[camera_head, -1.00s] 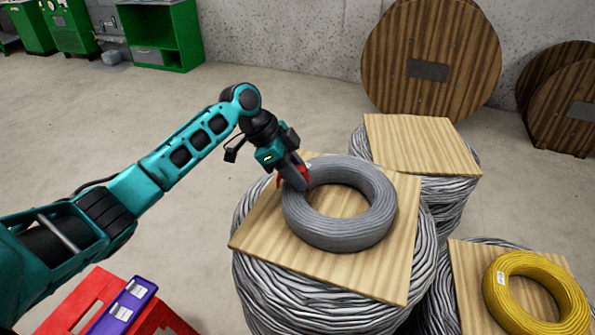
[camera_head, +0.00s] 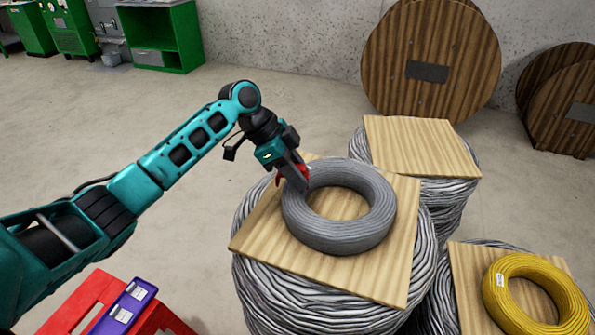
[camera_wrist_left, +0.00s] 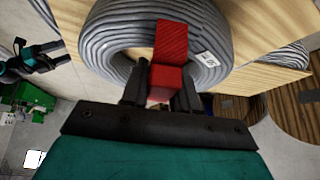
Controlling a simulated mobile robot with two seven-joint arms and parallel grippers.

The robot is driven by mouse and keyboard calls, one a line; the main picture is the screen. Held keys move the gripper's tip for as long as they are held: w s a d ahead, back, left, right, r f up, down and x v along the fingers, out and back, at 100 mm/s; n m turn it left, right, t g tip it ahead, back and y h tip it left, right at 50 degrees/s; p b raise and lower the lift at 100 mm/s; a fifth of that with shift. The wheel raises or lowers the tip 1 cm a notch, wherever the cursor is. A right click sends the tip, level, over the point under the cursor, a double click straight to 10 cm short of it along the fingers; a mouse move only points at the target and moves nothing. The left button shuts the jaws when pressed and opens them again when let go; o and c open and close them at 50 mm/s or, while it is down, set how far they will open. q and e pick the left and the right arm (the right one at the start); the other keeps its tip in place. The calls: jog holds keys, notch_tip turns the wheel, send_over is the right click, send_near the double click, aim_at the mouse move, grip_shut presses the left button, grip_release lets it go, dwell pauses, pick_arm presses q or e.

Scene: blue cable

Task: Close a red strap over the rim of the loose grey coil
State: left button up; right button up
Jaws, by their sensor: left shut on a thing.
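The grey coil (camera_head: 340,232) lies flat on a square wooden board (camera_head: 385,280) on top of a big drum of grey cable. It also shows in the left wrist view (camera_wrist_left: 110,35), with a white label. My left gripper (camera_head: 292,177) is at the coil's left rim, pointing down. It is shut on a red strap (camera_wrist_left: 168,80). In the left wrist view the strap stands between the fingers and reaches up against the coil's rim. In the head view only a little red shows beside the fingers. Whether the strap is closed I cannot tell.
A yellow coil (camera_head: 500,303) lies on another board at the lower right. A bare board (camera_head: 420,145) tops a cable drum behind. Wooden reels (camera_head: 430,95) lean at the wall. A red stool (camera_head: 85,296) with a purple case (camera_head: 125,305) stands at lower left.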

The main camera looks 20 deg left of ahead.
pick_arm(q)
jog(key=shift+f, duration=0.35)
jog(key=shift+f, duration=0.25)
dwell(0.3)
jog(key=shift+r, duration=0.15)
jog(key=shift+r, duration=0.45)
jog(key=shift+f, duration=0.4)
dwell(1.1)
jog(key=o, duration=1.2)
